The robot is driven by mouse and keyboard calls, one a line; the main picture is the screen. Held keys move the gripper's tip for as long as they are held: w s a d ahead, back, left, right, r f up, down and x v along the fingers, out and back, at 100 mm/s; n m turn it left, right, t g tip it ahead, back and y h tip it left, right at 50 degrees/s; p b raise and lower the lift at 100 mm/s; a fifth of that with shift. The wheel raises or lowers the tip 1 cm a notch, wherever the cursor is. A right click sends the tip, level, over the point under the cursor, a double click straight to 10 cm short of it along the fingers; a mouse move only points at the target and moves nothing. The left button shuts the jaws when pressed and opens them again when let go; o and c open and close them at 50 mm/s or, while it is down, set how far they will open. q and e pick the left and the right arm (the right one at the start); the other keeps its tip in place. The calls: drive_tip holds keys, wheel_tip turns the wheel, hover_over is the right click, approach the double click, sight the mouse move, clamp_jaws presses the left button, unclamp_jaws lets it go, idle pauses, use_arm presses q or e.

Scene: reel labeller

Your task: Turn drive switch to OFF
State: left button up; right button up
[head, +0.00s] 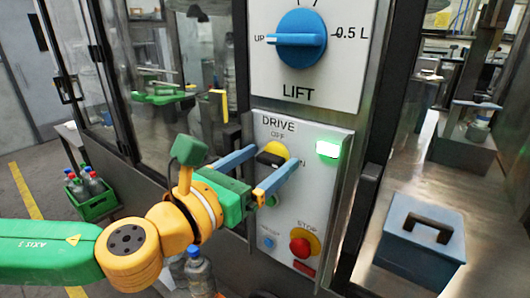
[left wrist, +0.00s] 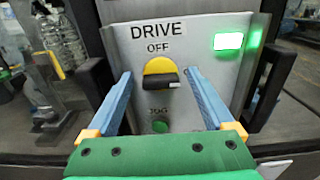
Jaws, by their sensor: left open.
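The drive switch (head: 271,158) is a black bar knob on a yellow disc, on the grey DRIVE panel (head: 315,195). In the left wrist view the switch (left wrist: 160,80) has its bar lying about level, with a white mark at its right end. The OFF label (left wrist: 158,48) is above it, and in the head view an ON label, partly hidden, is to its right. My left gripper (head: 276,156) is open, with one blue finger on each side of the knob. In the left wrist view gaps show between the fingers (left wrist: 158,74) and the knob.
A lit green lamp (head: 327,149) is at the panel's upper right. Below are a green JOG button (left wrist: 159,127), a blue button (head: 268,242) and a red STOP button (head: 300,247). Dark handles (left wrist: 270,88) flank the panel. The blue LIFT knob (head: 300,38) is above.

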use_arm(q)
drive_tip(key=shift+c, duration=0.7)
drive_tip(key=c, duration=1.2)
drive_tip(key=shift+n, duration=0.3)
drive_tip(key=n, duration=0.3)
drive_tip(key=shift+a+n, duration=0.1)
drive_tip(key=shift+n, duration=0.2)
drive_tip(key=n, duration=0.9)
drive_tip(key=shift+w+a+f, duration=0.1)
drive_tip(key=shift+n, duration=2.3)
